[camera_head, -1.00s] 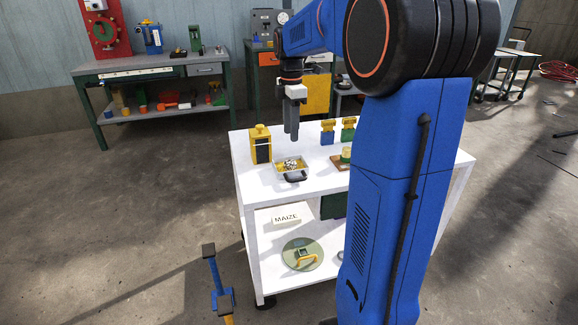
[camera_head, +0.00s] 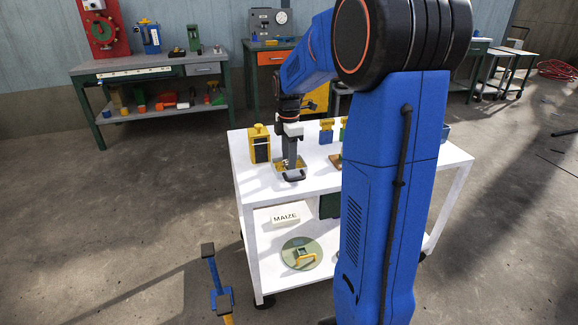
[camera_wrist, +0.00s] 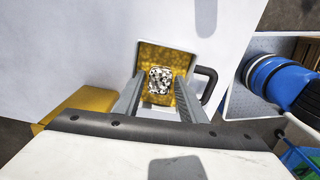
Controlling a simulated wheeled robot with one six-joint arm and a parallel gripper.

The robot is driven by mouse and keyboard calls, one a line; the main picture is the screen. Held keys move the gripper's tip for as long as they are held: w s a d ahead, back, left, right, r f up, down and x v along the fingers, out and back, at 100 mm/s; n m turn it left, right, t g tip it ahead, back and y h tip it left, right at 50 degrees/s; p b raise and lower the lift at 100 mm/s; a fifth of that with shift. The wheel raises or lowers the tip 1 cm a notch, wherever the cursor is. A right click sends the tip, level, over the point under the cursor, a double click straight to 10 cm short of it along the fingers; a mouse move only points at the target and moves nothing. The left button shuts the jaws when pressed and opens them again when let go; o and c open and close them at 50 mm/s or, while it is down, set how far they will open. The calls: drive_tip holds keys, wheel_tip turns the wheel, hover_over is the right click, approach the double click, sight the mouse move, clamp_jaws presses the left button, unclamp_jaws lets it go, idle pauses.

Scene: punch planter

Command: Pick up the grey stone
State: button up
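The grey stone (camera_wrist: 160,80) shows in the wrist view as a speckled black, white and grey lump. It lies in a small tray with a yellow inside (camera_wrist: 170,54) and a dark handle (camera_wrist: 208,84). My gripper (camera_wrist: 160,92) is over the tray, with one finger on each side of the stone and a gap visible on both sides. In the head view my gripper (camera_head: 291,165) points straight down into the tray (camera_head: 278,168) on the white cart. The stone is hidden there behind the fingers.
A yellow and black box (camera_head: 260,148) stands left of the tray on the white cart top (camera_head: 320,178). A blue and yellow item (camera_head: 326,132) stands behind to the right. A MAIZE sign (camera_head: 286,217) and a green disc (camera_head: 290,247) are on the shelf below.

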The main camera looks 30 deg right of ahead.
drive_tip(key=shift+f, duration=0.1)
drive_tip(key=c, duration=0.9)
